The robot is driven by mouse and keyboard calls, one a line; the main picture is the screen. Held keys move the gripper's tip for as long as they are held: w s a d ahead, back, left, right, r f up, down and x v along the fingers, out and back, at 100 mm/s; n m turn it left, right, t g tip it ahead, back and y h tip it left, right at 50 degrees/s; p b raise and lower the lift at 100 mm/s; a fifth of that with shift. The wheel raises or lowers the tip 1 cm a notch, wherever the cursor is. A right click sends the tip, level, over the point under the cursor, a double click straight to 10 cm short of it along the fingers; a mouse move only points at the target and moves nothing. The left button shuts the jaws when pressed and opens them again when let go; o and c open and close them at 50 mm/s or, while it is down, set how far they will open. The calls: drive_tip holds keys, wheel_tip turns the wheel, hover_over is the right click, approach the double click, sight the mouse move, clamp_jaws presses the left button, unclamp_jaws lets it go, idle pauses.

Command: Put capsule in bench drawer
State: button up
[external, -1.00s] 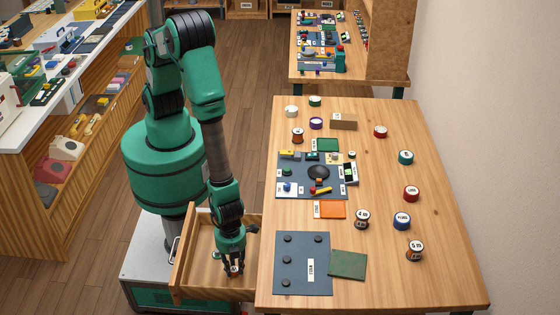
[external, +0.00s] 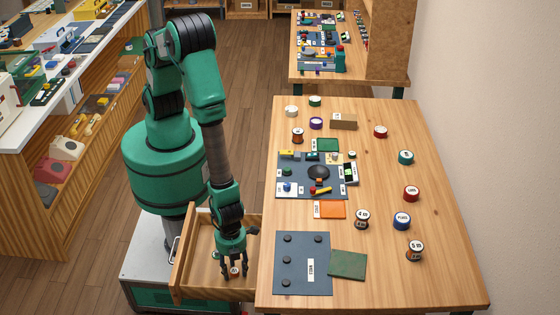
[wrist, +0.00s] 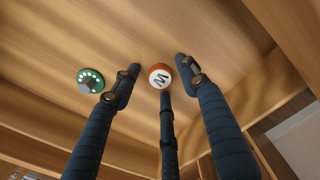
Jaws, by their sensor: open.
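A small orange capsule (wrist: 160,76) with a white face marked M is inside the open wooden bench drawer (external: 186,262). It appears to rest on the drawer floor; in the external view the capsule (external: 235,271) shows between my fingers. My three-fingered gripper (external: 233,266) points down into the drawer with its fingers spread open around the capsule. In the wrist view gaps show between the side fingers and the capsule; the third finger's tip is close to it, and I cannot tell whether they touch.
A green dial piece (wrist: 90,80) also lies in the drawer, left of the capsule in the wrist view. The drawer walls surround my gripper. The wooden bench (external: 385,285) is just to the right, with spools, a dark plate (external: 300,262) and a parts board.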

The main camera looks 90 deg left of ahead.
sight(236, 271)
wheel_tip(236, 271, up, 12)
drive_tip(key=p, duration=0.3)
drive_tip(key=shift+r, duration=0.15)
drive_tip(key=shift+w+d, duration=0.1)
idle(0.9)
drive_tip(key=w+a+r+n+t, duration=0.1)
drive_tip(key=w+a+r+n, duration=0.25)
drive_tip(key=a+r, duration=0.45)
drive_tip(key=w+a+r+n+h, duration=0.1)
drive_tip(key=w+a+r+n, duration=0.3)
drive_tip(key=r, duration=0.7)
drive_tip(key=w+a+r+n+t, duration=0.1)
drive_tip(key=w+a+r+n, duration=0.1)
drive_tip(key=w+a+r, duration=0.55)
drive_tip(key=s+a+r+n+t, duration=0.1)
drive_tip(key=s+a+r+n, duration=0.4)
drive_tip(key=a+r, duration=0.4)
drive_tip(key=s+a+r+n+t, duration=0.2)
drive_tip(key=s+a+r+n, duration=0.4)
drive_tip(key=a, duration=0.8)
wheel_tip(236, 271, up, 4)
drive_tip(key=shift+s+a+t+y, duration=0.3)
drive_tip(key=shift+s+a+y, duration=0.1)
drive_tip(key=shift+s, duration=0.85)
